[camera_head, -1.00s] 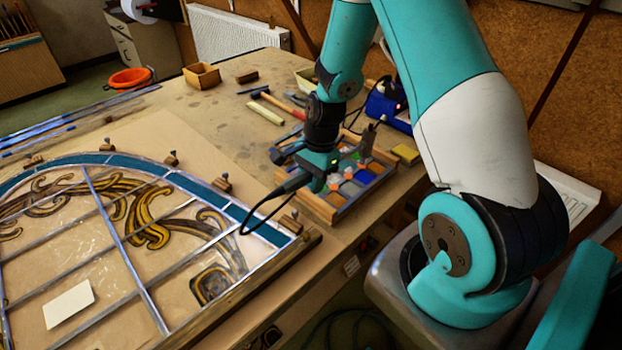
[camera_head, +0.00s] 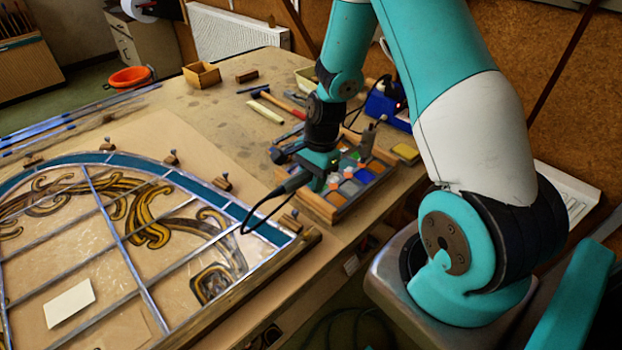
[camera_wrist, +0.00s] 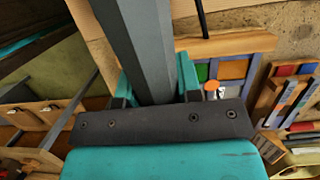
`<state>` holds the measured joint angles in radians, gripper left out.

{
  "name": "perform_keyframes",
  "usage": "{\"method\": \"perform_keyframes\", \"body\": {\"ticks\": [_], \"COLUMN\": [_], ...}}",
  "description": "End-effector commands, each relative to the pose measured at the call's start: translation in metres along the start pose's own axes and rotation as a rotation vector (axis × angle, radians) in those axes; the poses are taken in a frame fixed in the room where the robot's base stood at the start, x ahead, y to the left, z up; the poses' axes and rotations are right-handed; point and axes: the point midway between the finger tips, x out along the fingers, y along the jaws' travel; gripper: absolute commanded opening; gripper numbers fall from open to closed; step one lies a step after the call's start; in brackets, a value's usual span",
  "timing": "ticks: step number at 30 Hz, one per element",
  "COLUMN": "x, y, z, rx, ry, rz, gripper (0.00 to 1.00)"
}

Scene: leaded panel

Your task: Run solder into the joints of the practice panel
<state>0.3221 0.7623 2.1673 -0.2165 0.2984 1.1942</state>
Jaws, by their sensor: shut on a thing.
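My gripper (camera_head: 318,172) is shut on a dark grey faceted handle (camera_wrist: 143,45), which looks like a soldering iron. In the head view this handle (camera_head: 294,182) points left from the jaws, with a black cable looping beside it. The handle's tip is not clear in either view. My gripper is above a wooden frame (camera_head: 322,208) of small coloured squares; its edge also shows in the wrist view (camera_wrist: 228,46). I cannot tell whether this is the practice panel. A large arched leaded panel (camera_head: 126,232) lies flat at the left, with scrolled amber glass.
Wooden blocks with pins (camera_head: 222,183) line the arched panel. A pale card (camera_head: 69,302) lies on it. A blue unit (camera_head: 388,108) and a yellow sponge-like block (camera_head: 406,153) are right of the frame. Hand tools (camera_head: 272,105) lie behind it. The back-left tabletop is mostly clear.

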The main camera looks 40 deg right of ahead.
Motion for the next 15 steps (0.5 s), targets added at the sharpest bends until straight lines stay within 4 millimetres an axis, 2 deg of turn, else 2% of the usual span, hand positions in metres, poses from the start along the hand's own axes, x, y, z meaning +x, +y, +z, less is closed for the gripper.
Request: {"method": "perform_keyframes", "body": {"ticks": [15], "x": [0.0077], "y": [-0.0004], "z": [-0.0020], "rx": [0.000], "ry": [0.001], "rz": [-0.001], "gripper": [0.00]}}
